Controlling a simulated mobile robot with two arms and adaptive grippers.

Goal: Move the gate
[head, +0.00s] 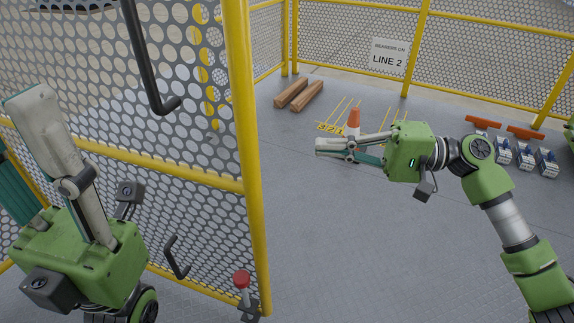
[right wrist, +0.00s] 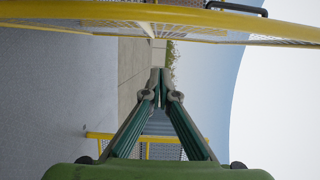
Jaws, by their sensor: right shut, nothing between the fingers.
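The gate (head: 205,165) is a yellow-framed panel of perforated grey mesh filling the left of the head view. Its thick yellow edge post (head: 243,130) stands upright, with open floor to its right. A black bar handle (head: 146,60) is on its upper part, and a smaller black handle (head: 174,258) is lower down. My right gripper (head: 319,147) is shut and empty, right of the post and apart from it in the picture. Its closed fingertips also show in the right wrist view (right wrist: 160,73). My left gripper (head: 25,95) points up in front of the mesh; its finger opening is unclear.
A red knob (head: 242,279) sits near the post's foot. Beyond are wooden beams (head: 299,94), an orange cone (head: 353,120), a "LINE 2" sign (head: 389,57) on the mesh fence, and grey-blue devices (head: 524,155) at right. The middle floor is clear.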

